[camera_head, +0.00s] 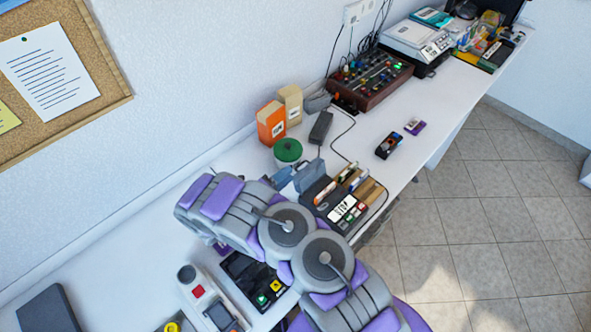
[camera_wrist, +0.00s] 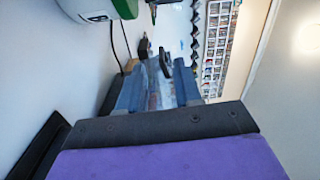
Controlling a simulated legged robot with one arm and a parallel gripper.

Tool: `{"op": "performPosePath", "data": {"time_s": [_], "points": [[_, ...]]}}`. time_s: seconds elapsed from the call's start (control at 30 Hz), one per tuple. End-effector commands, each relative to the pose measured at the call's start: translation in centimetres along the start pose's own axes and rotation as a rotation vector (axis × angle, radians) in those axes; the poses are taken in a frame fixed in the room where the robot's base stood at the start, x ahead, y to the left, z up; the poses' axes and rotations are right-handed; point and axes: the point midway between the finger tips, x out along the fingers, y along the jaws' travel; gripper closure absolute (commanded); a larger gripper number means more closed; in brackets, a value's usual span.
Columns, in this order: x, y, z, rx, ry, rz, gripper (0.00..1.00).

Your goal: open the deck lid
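My gripper (camera_head: 297,176) reaches over the white table with its two blue-grey fingers apart; they also show with a gap between them in the wrist view (camera_wrist: 160,88). Nothing is clearly held between them. I cannot tell which of these is the deck, and no raised lid is clearly visible.
A green-lidded jar (camera_head: 288,151), an orange box (camera_head: 271,123) and a black adapter (camera_head: 320,128) stand behind the gripper. A grey handset (camera_head: 205,297) is at lower left. A mixer (camera_head: 371,78) stands farther back. The table's right edge drops to a tiled floor.

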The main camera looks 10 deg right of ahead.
Motion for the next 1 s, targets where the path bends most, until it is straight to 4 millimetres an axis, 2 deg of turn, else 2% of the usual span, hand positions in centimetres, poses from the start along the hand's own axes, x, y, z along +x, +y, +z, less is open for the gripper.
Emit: {"op": "performPosePath", "data": {"time_s": [0.1,0.3,0.7,0.77,1.0], "points": [[2.2,0.1,-0.1,0.000,0.004,-0.002,0.66],[4.5,0.0,0.0,-0.001,0.002,-0.003,0.66],[5.2,-0.1,0.0,-0.001,0.000,-0.002,0.66],[5.2,-0.1,0.0,-0.001,0.000,-0.002,0.70],[5.2,0.0,0.0,-0.001,0.000,-0.002,0.93]]}}
